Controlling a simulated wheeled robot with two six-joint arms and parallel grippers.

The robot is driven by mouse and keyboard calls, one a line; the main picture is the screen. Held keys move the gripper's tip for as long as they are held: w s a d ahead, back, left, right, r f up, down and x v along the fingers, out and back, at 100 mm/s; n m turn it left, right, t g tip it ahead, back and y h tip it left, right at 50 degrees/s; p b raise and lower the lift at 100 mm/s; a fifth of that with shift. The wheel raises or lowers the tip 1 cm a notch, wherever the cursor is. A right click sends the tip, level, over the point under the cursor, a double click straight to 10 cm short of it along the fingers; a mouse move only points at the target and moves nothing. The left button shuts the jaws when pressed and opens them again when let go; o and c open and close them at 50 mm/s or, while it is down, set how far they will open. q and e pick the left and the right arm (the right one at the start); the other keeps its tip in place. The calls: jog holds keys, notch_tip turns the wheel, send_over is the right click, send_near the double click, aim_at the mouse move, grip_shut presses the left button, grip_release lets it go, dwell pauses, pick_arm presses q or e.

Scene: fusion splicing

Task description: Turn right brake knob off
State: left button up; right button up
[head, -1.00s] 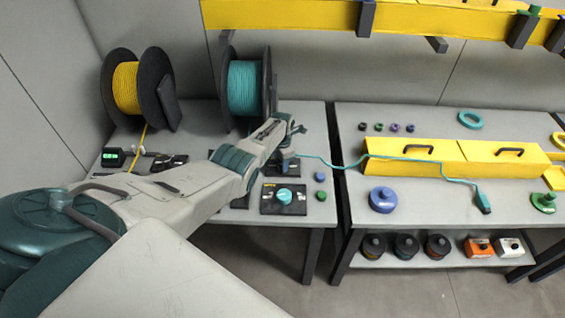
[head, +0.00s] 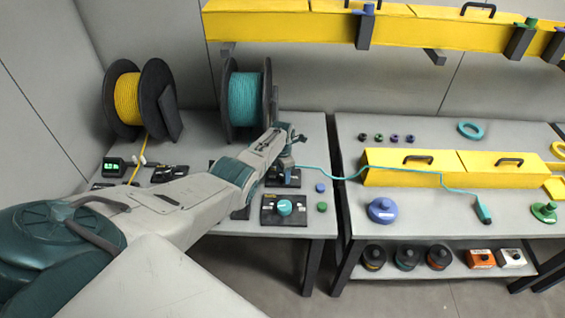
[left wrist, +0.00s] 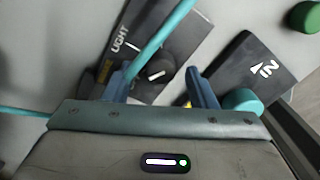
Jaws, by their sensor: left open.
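My left gripper (head: 287,165) is over a dark panel (head: 284,180) on the left table, in front of the teal spool (head: 243,98). In the left wrist view its fingers (left wrist: 160,82) are open and apart. A small black knob (left wrist: 158,70) with a white line sits between and just beyond them, on a panel (left wrist: 124,48) that reads "LIGHT". The teal cable (left wrist: 160,42) crosses close beside this knob. No readable label says brake. My right gripper is not in view.
A panel with a large teal knob (head: 284,208) lies at the table's front. Blue (head: 320,188) and green (head: 322,207) caps are beside it. The teal cable runs right across the gap to yellow boxes (head: 410,172). A yellow spool (head: 125,98) stands at the left.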

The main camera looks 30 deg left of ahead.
aim_at(282, 175)
pick_arm(q)
notch_tip(282, 175, up, 10)
jog(key=shift+a, duration=0.15)
dwell(0.3)
dwell(0.4)
